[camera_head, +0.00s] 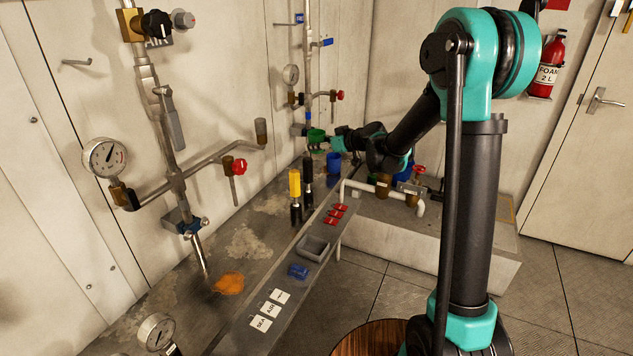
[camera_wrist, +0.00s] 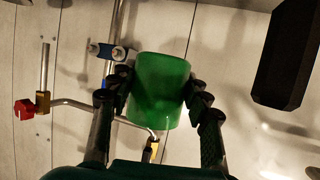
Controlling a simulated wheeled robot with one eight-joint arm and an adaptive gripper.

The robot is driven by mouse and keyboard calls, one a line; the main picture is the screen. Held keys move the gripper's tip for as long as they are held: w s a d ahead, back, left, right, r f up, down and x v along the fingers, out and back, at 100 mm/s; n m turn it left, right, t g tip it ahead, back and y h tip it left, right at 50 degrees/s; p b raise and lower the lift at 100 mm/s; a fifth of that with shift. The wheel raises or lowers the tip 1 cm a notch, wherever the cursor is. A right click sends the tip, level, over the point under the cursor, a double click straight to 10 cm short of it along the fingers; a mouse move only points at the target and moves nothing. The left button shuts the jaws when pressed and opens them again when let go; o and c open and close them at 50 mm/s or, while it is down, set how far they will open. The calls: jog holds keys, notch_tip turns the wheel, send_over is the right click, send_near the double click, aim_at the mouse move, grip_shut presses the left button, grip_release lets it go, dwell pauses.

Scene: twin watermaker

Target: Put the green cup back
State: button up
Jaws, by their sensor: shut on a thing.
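The green cup (camera_wrist: 158,95) is held between the two fingers of my gripper (camera_wrist: 160,88), one finger on each side, in the wrist view. In the head view, the green cup (camera_head: 316,136) is at the end of my stretched arm, near the back wall pipes. My gripper (camera_head: 328,141) is shut on it there. The cup appears to be above the bench, close to a vertical pipe. I cannot tell whether its base touches anything.
A blue cup (camera_head: 333,162) stands just below my gripper. Yellow (camera_head: 295,184) and black-handled tools stand nearer on the bench (camera_head: 262,215). A pipe with a red valve (camera_wrist: 25,106) is left of the cup. A grey tray (camera_head: 313,247) and red pieces (camera_head: 335,215) lie along the ledge.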

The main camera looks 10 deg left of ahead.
aim_at(319, 185)
notch_tip(319, 185, down, 14)
dwell(0.6)
jog(key=shift+f, duration=0.15)
jog(key=o, duration=1.2)
jog(key=shift+d+r, duration=0.1)
jog(key=shift+r, duration=0.1)
jog(key=v, duration=1.2)
jog(key=s+d+f+m+g+h, duration=0.1)
jog(key=s+d+m+h, duration=0.2)
jog(key=s+d, duration=0.3)
jog(key=s+d+f+m+g+h, duration=0.1)
jog(key=s+d+m+h, duration=0.3)
jog(key=s, duration=1)
jog(key=s+d+f+m+g+h, duration=0.2)
jog(key=s+d+m+h, duration=0.1)
jog(key=s+d, duration=0.7)
jog(key=shift+s+f+h, duration=0.4)
jog(key=shift+s, duration=0.15)
